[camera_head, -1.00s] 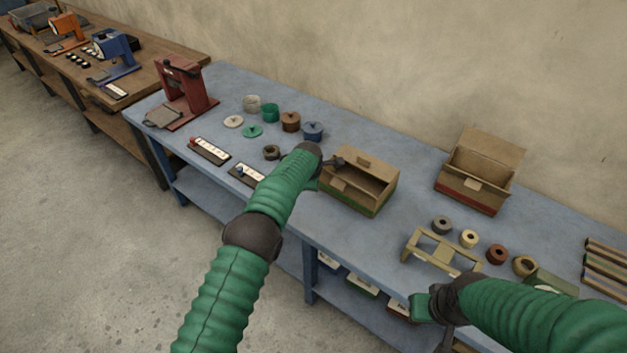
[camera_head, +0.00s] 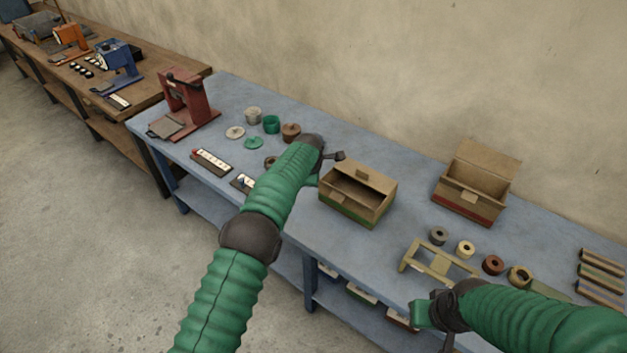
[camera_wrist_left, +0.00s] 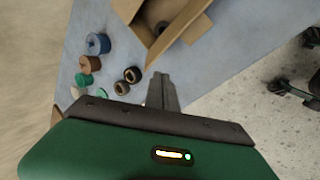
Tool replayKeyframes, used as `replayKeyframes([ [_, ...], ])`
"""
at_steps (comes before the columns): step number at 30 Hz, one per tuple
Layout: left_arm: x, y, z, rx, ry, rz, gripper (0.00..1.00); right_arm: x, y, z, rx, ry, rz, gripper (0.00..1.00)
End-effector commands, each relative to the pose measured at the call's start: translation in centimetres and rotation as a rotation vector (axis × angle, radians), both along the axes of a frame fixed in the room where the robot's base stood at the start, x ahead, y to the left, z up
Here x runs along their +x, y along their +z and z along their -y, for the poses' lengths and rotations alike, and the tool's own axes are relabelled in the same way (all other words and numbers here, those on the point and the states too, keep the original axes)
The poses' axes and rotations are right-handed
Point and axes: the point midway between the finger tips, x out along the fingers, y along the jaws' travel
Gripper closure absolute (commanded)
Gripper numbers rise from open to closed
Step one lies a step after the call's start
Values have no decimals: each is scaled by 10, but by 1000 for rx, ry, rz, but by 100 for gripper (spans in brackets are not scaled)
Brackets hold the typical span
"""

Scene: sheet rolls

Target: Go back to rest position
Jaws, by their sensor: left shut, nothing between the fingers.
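My left gripper (camera_head: 338,156) is shut and empty, just left of and behind the open cardboard box with a green base (camera_head: 352,207) in the head view. In the left wrist view its fingers (camera_wrist_left: 162,90) are together, with the box (camera_wrist_left: 185,22) beyond them. My left forearm crosses the front of the blue table and hides part of what lies behind it. My right gripper (camera_head: 447,343) is low at the right, in front of the table edge; its fingers are partly cut off by the frame and their opening is unclear.
The blue table (camera_head: 400,209) bears a red press (camera_head: 185,103), several rolls and lids, label strips (camera_head: 211,160), a second open box (camera_head: 475,187), a tan frame (camera_head: 437,262) and several tubes (camera_head: 600,277). A wooden bench (camera_head: 110,106) adjoins at left. The wall stands close behind.

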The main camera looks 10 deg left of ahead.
Motion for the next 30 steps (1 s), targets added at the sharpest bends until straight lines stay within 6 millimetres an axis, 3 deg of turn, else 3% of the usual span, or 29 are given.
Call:
replayKeyframes([
  [3,0,13,0,0,-1,0,100,0,9,0,0,0,0,100],
  [16,0,13,-1,3,-3,0,100,0,7,0,0,0,0,100],
  [20,-12,20,-14,47,-78,-17,100,0,4,0,0,0,0,100],
  [23,-43,30,-37,127,-229,-50,100,0,-1,0,0,0,0,100],
  [26,-92,38,-59,221,-435,-89,100,0,-7,0,0,0,0,100],
  [30,-182,41,-82,341,-744,-139,100,0,-14,0,0,0,0,100],
])
